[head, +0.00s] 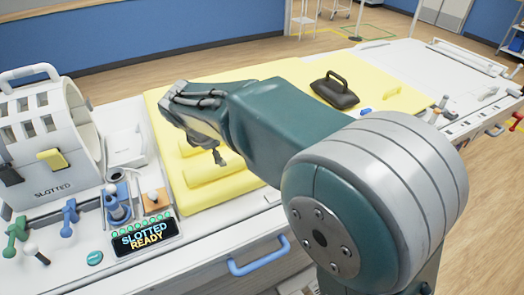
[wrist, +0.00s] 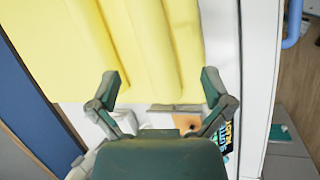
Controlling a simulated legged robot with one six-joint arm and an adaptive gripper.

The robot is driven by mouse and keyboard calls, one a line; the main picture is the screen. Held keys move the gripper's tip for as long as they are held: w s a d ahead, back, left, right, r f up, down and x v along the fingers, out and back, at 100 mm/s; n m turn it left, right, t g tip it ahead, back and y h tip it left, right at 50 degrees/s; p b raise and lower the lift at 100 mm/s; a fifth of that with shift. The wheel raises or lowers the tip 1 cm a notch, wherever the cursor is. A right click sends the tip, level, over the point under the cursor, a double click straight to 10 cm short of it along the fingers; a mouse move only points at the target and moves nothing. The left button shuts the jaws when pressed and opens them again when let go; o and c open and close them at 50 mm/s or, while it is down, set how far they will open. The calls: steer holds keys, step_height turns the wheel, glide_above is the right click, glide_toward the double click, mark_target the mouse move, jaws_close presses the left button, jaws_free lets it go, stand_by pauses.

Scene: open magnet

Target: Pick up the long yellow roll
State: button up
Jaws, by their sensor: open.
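Long yellow rolls lie side by side on the yellow pad (head: 290,75); one roll (head: 212,168) shows under my arm in the head view, its far part hidden. In the head view my gripper (head: 212,148) is partly hidden by my own arm.
A white slotted coil (head: 45,125) stands at the left. A display reading "SLOTTED READY" (head: 145,238), a blue holder (head: 117,203) and small colored pieces sit in front of it. A dark handled weight (head: 335,90) rests on the pad's far part. A blue handle (head: 260,257) juts from the table's front.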

mark_target(215, 163)
steer(key=w+f, duration=0.1)
steer(key=f, duration=0.1)
steer(key=w+a+f+n, duration=0.1)
steer(key=f, duration=0.1)
steer(key=w+a+f+n, duration=0.1)
steer(key=f, duration=0.1)
steer(key=shift+w+a+f, duration=0.15)
steer(key=shift+a+f, duration=0.05)
steer(key=shift+f, duration=0.2)
steer(key=shift+w+a+f, duration=0.2)
steer(key=shift+a+f, duration=0.1)
steer(key=shift+f, duration=0.2)
steer(key=shift+w+f, duration=0.1)
steer(key=shift+f, duration=0.25)
steer(key=x, duration=0.2)
steer(key=d+x, duration=0.1)
steer(key=x, duration=0.1)
steer(key=shift+a, duration=0.15)
steer(key=shift+a, duration=0.1)
steer(key=c, duration=1)
